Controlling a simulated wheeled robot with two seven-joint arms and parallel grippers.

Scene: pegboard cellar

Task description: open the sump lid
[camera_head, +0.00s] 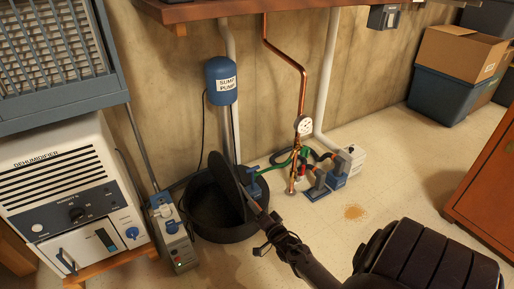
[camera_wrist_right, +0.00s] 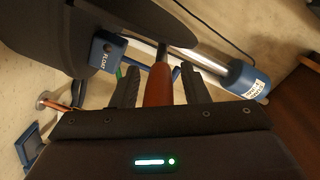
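The sump lid (camera_head: 222,181) is a dark round disc, raised and tilted steeply above the left-centre of the round black sump pit (camera_head: 232,235). In the head view my right gripper (camera_head: 268,222) is at the pit's right side. My left gripper is not in view.
Copper piping (camera_head: 303,90) and a gauge stand right of the pit. A dehumidifier (camera_head: 65,190) and a small grey unit (camera_head: 172,235) stand left. A wooden cabinet (camera_head: 488,195) is at right. Floor between is open.

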